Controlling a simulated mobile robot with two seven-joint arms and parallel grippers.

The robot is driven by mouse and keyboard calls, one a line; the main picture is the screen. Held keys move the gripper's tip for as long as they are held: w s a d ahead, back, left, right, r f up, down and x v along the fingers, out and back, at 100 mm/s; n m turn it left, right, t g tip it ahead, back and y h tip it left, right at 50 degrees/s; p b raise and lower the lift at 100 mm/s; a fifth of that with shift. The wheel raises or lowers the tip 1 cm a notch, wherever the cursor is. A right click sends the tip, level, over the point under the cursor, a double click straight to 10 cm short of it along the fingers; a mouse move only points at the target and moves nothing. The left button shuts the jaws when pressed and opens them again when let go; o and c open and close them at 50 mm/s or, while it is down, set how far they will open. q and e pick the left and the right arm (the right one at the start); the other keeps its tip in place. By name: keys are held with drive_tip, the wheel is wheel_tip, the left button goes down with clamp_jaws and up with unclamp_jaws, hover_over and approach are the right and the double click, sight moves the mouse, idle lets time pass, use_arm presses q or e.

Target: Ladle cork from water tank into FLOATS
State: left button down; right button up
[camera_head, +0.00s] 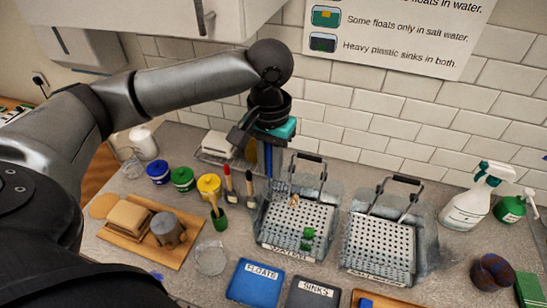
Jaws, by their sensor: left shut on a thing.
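The water tank (262,228) is a clear tank with a perforated grey basket inside and a dark-topped handle at its back. A small tan piece that looks like the cork (294,200) shows near the back of this tank, with green pieces (307,238) closer to the front. The blue FLOATS tray (256,284) lies in front of it. My left gripper (267,138) is behind and left of the tank, pointing down, shut on a teal and blue item (284,129). What the item is, and its lower end, I cannot tell clearly. My right gripper is not in view.
A second clear tank with a perforated basket (381,248) stands to the right. The dark SINKS tray (312,293) lies beside FLOATS. Paint jars (183,179), a wooden board (190,243) with blocks and a glass beaker (210,258) are left; spray bottles (465,208) are right.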

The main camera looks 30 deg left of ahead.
use_arm(q)
drive_tip(key=shift+f, duration=1.95)
wheel_tip(320, 180, down, 10)
drive_tip(key=shift+w+r, duration=0.1)
drive_tip(key=shift+w, duration=0.05)
drive_tip(key=shift+w+d, duration=0.2)
drive_tip(key=shift+w, duration=0.3)
drive_tip(key=shift+w+d, duration=0.2)
drive_tip(key=shift+w, duration=0.3)
drive_tip(key=shift+w+d+b, duration=0.7)
drive_tip(key=shift+w+b, duration=1.15)
drive_tip(key=shift+b, duration=0.45)
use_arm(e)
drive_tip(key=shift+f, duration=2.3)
use_arm(q)
wheel_tip(320, 180, up, 15)
drive_tip(key=p, duration=0.5)
hover_over(279, 199)
drive_tip(key=w+d, duration=0.2)
drive_tip(key=w, duration=0.1)
drive_tip(key=shift+w+a, duration=0.1)
drive_tip(key=shift+w, duration=0.05)
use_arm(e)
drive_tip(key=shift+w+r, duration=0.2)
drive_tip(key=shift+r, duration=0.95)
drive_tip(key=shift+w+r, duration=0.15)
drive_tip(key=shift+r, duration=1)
